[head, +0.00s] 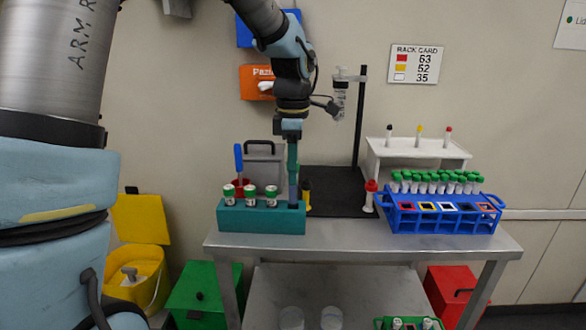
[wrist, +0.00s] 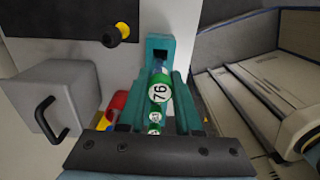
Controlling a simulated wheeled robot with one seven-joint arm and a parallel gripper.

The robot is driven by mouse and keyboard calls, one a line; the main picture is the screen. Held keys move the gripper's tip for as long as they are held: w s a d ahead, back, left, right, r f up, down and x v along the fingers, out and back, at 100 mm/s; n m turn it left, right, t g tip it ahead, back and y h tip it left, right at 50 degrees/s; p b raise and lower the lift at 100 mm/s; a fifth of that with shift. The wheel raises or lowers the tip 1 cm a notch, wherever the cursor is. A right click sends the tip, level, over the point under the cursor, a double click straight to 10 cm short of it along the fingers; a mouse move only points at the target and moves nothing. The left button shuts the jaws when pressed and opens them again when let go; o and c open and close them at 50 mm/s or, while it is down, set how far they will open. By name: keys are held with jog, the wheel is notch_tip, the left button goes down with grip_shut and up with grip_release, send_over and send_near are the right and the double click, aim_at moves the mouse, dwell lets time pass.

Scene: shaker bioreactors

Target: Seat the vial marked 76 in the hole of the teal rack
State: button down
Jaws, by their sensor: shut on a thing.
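The teal rack (head: 255,219) stands at the left front of the bench, with several green-capped, white-labelled vials (head: 250,195) in a row. My gripper (head: 293,196) points straight down over the rack's right end, its tips close to the rack top. In the wrist view my gripper (wrist: 162,88) is shut on the green-capped vial marked 76 (wrist: 159,90). A teal part with a dark square opening (wrist: 160,52) shows just beyond it. The held vial's lower end is hidden, so I cannot tell whether it is in the hole. Smaller labelled caps (wrist: 154,118) show below it.
A grey box with a handle (head: 265,158) and a red cup with a blue-handled tool (head: 239,165) stand behind the rack.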

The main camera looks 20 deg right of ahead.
aim_at(293, 203)
jog(key=shift+f+b, duration=2.1)
jog(key=shift+f, duration=1.25)
dwell(3.6)
jog(key=c, duration=0.5)
grip_release()
